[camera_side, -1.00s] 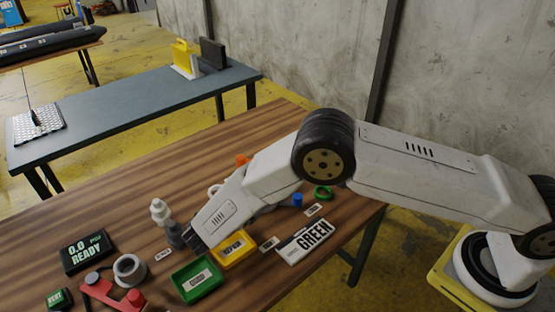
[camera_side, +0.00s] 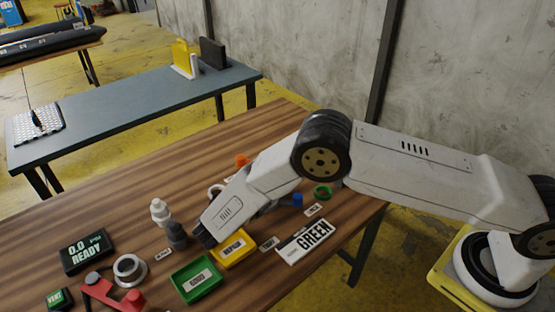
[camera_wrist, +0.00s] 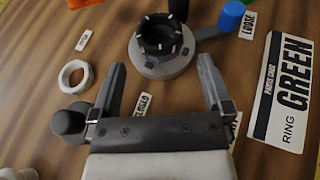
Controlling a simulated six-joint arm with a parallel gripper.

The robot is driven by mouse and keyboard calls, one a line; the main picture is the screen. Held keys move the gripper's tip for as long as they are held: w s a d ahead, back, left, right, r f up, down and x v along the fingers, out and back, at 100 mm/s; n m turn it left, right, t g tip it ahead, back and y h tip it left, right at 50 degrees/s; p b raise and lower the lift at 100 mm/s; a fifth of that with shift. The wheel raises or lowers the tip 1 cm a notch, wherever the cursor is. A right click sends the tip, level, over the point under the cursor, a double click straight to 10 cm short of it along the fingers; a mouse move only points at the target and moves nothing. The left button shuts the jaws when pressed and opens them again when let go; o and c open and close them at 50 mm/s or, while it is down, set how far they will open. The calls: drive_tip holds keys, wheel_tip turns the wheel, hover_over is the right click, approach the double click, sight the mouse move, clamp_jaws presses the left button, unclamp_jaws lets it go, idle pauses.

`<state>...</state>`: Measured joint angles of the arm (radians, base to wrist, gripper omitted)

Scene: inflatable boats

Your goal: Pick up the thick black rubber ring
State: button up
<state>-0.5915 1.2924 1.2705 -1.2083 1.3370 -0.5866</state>
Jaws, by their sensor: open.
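My gripper (camera_wrist: 163,82) is open and empty above the wooden table. In the side view, my gripper (camera_side: 206,240) is low beside the yellow tray, its fingers mostly hidden by the wrist. Ahead of the fingers in the wrist view, a thick black notched ring (camera_wrist: 160,36) sits on a round grey flanged base (camera_wrist: 150,68). I cannot tell whether this is the rubber ring or part of the fitting. The arm hides it in the side view. Another dark piece (camera_wrist: 179,8) shows partly at the wrist view's top edge.
A white ring (camera_wrist: 64,78) lies left of the base. A blue cap (camera_wrist: 231,15) and a GREEN card (camera_wrist: 270,105) are to the right. A dark cylinder (camera_side: 176,236) stands close to my gripper, by a white bottle (camera_side: 160,211). Yellow (camera_side: 245,252) and green (camera_side: 187,293) trays are near.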

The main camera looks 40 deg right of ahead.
drive_tip(key=shift+x, duration=2.15)
drive_tip(key=c, duration=1.1)
drive_tip(key=shift+r, duration=0.1)
drive_tip(key=shift+r, duration=0.1)
